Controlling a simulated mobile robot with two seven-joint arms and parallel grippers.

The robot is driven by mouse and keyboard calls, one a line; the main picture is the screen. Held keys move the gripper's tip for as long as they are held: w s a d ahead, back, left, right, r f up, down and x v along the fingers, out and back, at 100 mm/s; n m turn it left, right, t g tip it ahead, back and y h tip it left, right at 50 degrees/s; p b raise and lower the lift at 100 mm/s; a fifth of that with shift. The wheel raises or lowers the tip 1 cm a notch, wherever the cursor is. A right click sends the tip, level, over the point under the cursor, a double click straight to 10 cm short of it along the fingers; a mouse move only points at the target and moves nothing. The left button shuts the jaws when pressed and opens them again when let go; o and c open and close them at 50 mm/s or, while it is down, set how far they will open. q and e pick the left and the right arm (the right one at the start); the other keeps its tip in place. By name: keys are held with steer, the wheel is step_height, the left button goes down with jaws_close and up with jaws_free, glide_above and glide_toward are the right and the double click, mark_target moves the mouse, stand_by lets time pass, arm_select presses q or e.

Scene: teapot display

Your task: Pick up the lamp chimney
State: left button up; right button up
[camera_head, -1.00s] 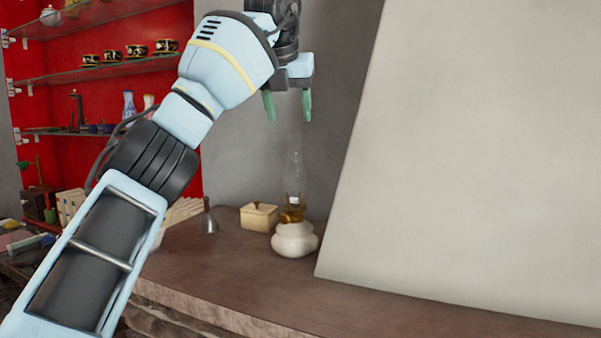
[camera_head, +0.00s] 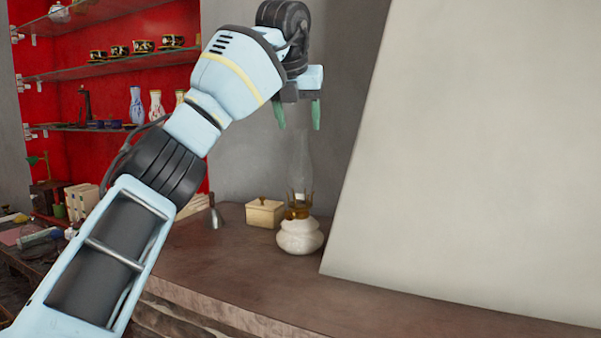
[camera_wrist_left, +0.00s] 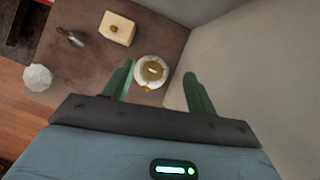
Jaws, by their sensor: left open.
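The lamp chimney (camera_head: 300,160) is a clear glass tube standing upright on the oil lamp, above its brass burner (camera_head: 299,207) and white round base (camera_head: 299,237). The lamp stands on the brown counter beside a large pale slanted panel. My left gripper (camera_head: 298,116) is open and empty, pointing down just above the chimney's top. In the left wrist view the lamp (camera_wrist_left: 152,70) shows from above, between the open green fingers (camera_wrist_left: 158,80) and nearer the left one. The glass is barely visible there. My right gripper is in neither view.
A cream lidded box (camera_head: 264,213) and a small metal bell (camera_head: 214,215) stand left of the lamp. The pale panel (camera_head: 470,160) rises close on the right. Red shelves at left hold cups and vases. The counter's front (camera_head: 270,285) is clear.

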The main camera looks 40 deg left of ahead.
mark_target(300, 130)
arm_select(q)
steer(key=x, duration=0.4)
steer(key=shift+w, duration=0.15)
steer(key=shift+r, duration=0.1)
steer(key=shift+c, duration=1.3)
jaws_close()
steer(key=shift+r, duration=0.1)
